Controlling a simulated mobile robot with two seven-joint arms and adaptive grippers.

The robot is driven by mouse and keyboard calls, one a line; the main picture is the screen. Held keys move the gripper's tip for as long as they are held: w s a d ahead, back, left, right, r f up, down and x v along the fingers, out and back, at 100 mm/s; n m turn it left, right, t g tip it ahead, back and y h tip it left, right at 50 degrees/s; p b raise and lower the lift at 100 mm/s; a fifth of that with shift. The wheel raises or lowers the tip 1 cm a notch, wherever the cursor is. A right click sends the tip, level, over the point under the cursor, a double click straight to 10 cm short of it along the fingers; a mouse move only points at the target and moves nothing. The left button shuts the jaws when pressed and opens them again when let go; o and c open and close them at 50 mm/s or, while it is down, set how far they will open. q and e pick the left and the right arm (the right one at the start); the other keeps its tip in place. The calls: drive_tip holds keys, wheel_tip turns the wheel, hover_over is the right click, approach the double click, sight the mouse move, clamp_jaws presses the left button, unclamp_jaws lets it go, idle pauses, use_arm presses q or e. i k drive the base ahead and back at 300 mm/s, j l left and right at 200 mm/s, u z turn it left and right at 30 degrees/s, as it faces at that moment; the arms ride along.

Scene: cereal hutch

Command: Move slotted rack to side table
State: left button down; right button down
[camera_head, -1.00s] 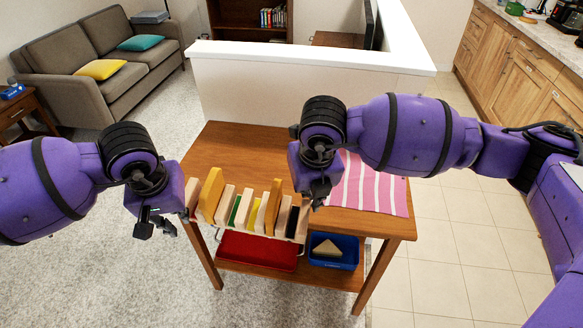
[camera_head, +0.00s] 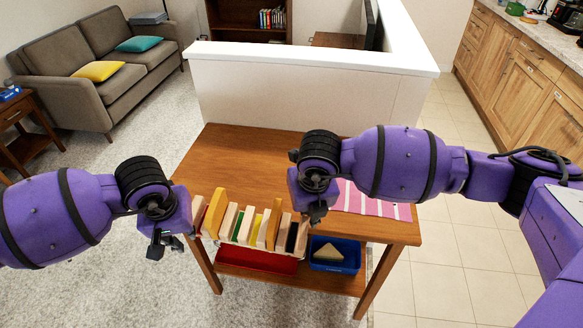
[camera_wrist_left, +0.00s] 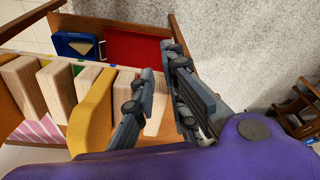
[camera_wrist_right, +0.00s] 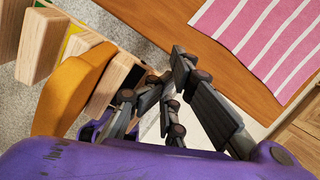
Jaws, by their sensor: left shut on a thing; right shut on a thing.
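The slotted rack (camera_head: 197,215) hangs between my two grippers, at the near edge of the wooden table (camera_head: 255,152). Several upright boards stand in it, mostly pale wood, with yellow-orange (camera_head: 216,212) and some green and black ones. My left gripper (camera_head: 163,243) is shut on the rack's left end; its fingers (camera_wrist_left: 165,95) show in the left wrist view. My right gripper (camera_head: 317,211) is shut on the right end; its fingers (camera_wrist_right: 160,105) show in the right wrist view. The exact grip contacts are partly hidden.
A pink striped cloth (camera_head: 372,205) covers the table top's right part; the left and middle are bare. On the lower shelf are a red tray (camera_head: 255,262) and a blue bin (camera_head: 335,262). A low wall (camera_head: 300,90) stands behind. A small table (camera_head: 30,120) stands by the sofa.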

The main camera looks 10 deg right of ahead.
sight(240, 170)
drive_tip(key=i, duration=0.95)
